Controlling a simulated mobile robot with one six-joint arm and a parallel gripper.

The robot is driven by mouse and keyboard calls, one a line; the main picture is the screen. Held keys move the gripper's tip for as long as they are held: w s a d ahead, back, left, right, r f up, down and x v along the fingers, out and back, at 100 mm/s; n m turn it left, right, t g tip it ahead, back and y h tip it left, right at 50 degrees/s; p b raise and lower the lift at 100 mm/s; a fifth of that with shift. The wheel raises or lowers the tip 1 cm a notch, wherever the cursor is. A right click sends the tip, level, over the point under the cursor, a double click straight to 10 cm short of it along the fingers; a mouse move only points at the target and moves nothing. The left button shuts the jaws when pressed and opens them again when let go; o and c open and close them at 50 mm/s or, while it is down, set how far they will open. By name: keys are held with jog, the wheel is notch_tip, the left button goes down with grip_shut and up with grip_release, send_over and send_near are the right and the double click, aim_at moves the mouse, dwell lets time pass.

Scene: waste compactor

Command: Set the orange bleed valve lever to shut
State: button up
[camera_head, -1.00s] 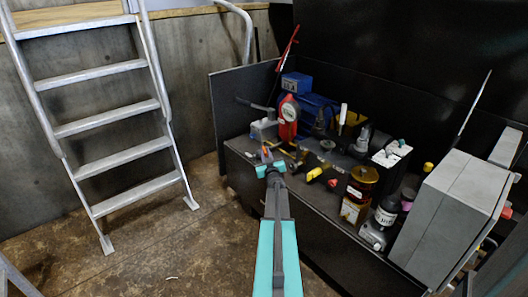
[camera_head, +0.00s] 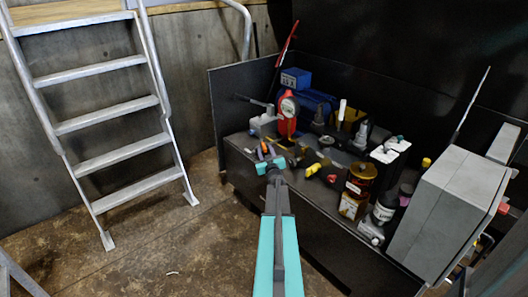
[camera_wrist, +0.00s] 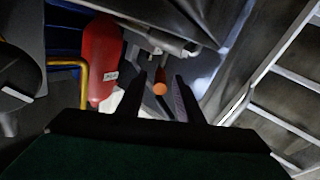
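The orange bleed valve lever shows in the wrist view as a round orange end (camera_wrist: 160,88) on a darker reddish stem. It lies between the two fingers of my gripper (camera_wrist: 160,100), with a gap visible on each side. The gripper is open and I see no contact with the lever. In the head view my gripper (camera_head: 268,157) is at the near left corner of the dark machine deck. A small orange patch (camera_head: 264,148) shows just beyond its fingertips there. The valve body is mostly hidden.
A red gauge-like unit (camera_head: 288,112) stands behind the gripper, also large and red in the wrist view (camera_wrist: 100,60). A blue motor (camera_head: 318,106), amber jar (camera_head: 361,178) and grey box (camera_head: 447,210) crowd the deck. A ladder (camera_head: 110,125) stands left, with open floor before it.

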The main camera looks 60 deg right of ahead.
jog(key=p+v, duration=0.1)
jog(key=v, duration=1.2)
jog(key=shift+s+a, duration=0.25)
jog(key=shift+s, duration=0.1)
